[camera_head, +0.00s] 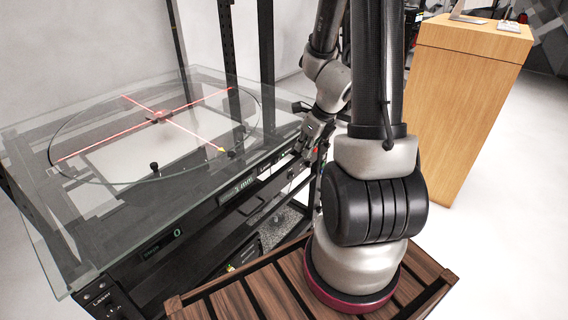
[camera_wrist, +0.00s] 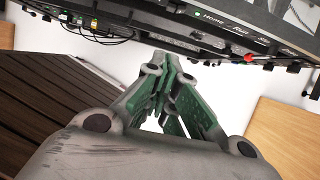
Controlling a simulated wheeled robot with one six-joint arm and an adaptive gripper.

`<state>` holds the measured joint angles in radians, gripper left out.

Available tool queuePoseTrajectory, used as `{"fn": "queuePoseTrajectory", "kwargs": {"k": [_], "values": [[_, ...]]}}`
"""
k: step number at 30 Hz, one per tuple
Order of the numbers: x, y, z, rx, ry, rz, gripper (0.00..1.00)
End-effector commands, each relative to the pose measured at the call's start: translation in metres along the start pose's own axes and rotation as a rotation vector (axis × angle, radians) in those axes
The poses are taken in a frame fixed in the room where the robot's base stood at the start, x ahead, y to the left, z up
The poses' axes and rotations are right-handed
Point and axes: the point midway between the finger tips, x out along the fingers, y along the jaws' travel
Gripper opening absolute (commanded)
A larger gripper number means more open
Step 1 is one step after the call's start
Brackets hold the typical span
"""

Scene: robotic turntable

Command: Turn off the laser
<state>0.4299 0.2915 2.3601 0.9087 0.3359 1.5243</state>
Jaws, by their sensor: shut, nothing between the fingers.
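A laser cross (camera_head: 158,116) shows as two red lines crossing on the round glass turntable (camera_head: 85,180). The "Laser" label with small switches (camera_head: 102,297) sits on the front panel at the lower left corner of the machine. The switch position is too small to tell. My gripper (camera_head: 305,150) is beside the right end of the machine's front, far from that label. In the wrist view my gripper (camera_wrist: 168,65) has its green-padded fingers together, with nothing between them, just short of the panel edge.
The control panel (camera_wrist: 240,30) with "Home" and "Run" labels and a red button (camera_wrist: 248,57) spans the top of the wrist view. Small displays line the machine's front. A wooden cabinet (camera_head: 465,100) stands at the right, with open floor beside it.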

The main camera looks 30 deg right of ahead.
Motion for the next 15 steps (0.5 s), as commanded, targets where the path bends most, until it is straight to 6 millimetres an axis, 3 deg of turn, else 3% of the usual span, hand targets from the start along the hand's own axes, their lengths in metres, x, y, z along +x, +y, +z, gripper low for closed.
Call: {"fn": "queuePoseTrajectory", "kwargs": {"k": [8, 15], "values": [[0.003, 0.000, 0.000, -0.001, 0.000, 0.002, 0.00], [0.036, 0.001, -0.001, 0.000, 0.003, 0.005, 0.00]]}}
